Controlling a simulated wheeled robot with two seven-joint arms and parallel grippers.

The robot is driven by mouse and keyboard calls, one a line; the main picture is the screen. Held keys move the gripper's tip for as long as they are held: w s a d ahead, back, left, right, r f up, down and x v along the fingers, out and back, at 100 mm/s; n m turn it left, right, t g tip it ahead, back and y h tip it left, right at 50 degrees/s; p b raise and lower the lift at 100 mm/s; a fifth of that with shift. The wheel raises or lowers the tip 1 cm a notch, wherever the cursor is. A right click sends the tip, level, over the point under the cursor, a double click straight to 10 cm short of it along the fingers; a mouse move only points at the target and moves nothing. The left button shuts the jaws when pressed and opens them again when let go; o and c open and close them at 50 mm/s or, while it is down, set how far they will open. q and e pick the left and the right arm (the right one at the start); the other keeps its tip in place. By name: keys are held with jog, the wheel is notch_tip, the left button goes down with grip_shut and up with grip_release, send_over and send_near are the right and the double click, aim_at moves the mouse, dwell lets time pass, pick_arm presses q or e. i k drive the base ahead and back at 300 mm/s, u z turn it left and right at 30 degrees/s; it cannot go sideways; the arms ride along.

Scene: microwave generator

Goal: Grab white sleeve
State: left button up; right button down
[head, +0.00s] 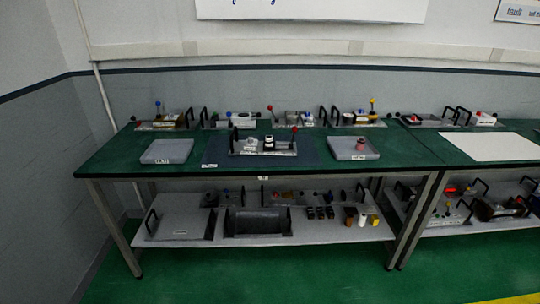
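Neither of my grippers is in view. Several small whitish pieces show, and I cannot tell which is the white sleeve. One whitish piece (250,143) sits in the grey fixture tray (280,152) on the dark mat at the middle of the green bench. A dark cylinder with a light band (268,143) stands beside it. A small white cylinder (362,220) stands on the lower shelf between a brown block (350,216) and a yellow piece (374,220).
A green workbench (120,160) stands ahead against the wall. A light grey tray (167,151) lies at its left; another grey tray (343,151) holds a reddish round part (360,144). Handled trays line the back edge. A second bench with a white sheet (487,147) adjoins right. Green floor in front is clear.

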aim_at(269, 141)
jog(key=z, duration=1.2)
jog(key=i, duration=0.85)
jog(key=z, duration=0.55)
jog(key=i, duration=0.85)
jog(key=u, duration=1.05)
jog(key=i, duration=0.6)
jog(key=u, duration=0.65)
